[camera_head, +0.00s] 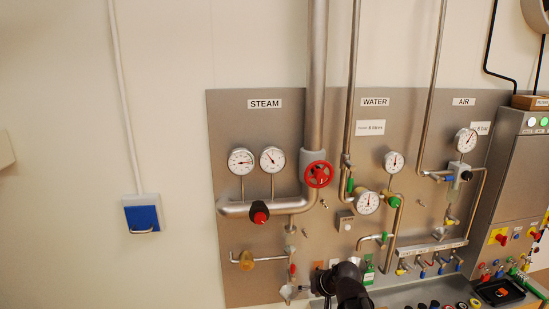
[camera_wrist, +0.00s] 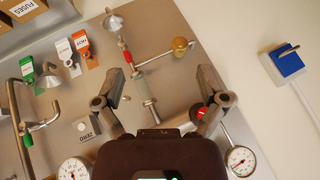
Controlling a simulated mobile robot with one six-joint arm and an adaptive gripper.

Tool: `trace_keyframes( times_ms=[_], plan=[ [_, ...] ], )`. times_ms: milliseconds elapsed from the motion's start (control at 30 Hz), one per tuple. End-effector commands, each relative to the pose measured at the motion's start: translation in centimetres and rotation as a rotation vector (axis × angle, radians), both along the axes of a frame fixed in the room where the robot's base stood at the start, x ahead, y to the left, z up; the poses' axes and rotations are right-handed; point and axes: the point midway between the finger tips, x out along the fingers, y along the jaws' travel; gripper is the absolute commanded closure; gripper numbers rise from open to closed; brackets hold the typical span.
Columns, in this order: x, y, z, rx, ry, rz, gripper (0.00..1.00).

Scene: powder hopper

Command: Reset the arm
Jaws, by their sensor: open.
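My gripper (camera_wrist: 158,82) is open in the wrist view, its two dark fingers spread wide with nothing between them. It faces the grey utility panel (camera_wrist: 75,110), with a thin pipe (camera_wrist: 147,88) on the panel behind the gap. In the head view, dark parts of my arm (camera_head: 350,287) show at the bottom centre, in front of the panel's lower part (camera_head: 240,285). The fingertips are not clear there. Whether the fingers touch the panel cannot be told.
A blue-and-white wall box (camera_head: 142,216) is at left. A grey cabinet (camera_head: 516,170) stands at right. The wall at left is mostly bare.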

Motion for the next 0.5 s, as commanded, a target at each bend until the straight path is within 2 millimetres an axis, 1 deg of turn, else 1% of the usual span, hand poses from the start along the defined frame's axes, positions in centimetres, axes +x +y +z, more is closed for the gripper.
trace_keyframes(
  times_ms=[33, 100, 200, 333, 400, 500],
  plan=[
    [-1.5, -0.4, -2.1, -0.047, 0.054, 0.009, 0.09],
    [-3.4, -1.3, -4.1, -0.119, 0.138, 0.013, 0.09],
    [-6.0, -2.9, -6.4, -0.224, 0.251, 0.003, 0.09],
    [-8.8, -4.8, -8.3, -0.339, 0.374, -0.023, 0.09],
    [-9.9, -5.6, -8.8, -0.387, 0.421, -0.039, 0.09],
    [-10.9, -6.4, -9.2, -0.434, 0.467, -0.056, 0.09]
  ],
)
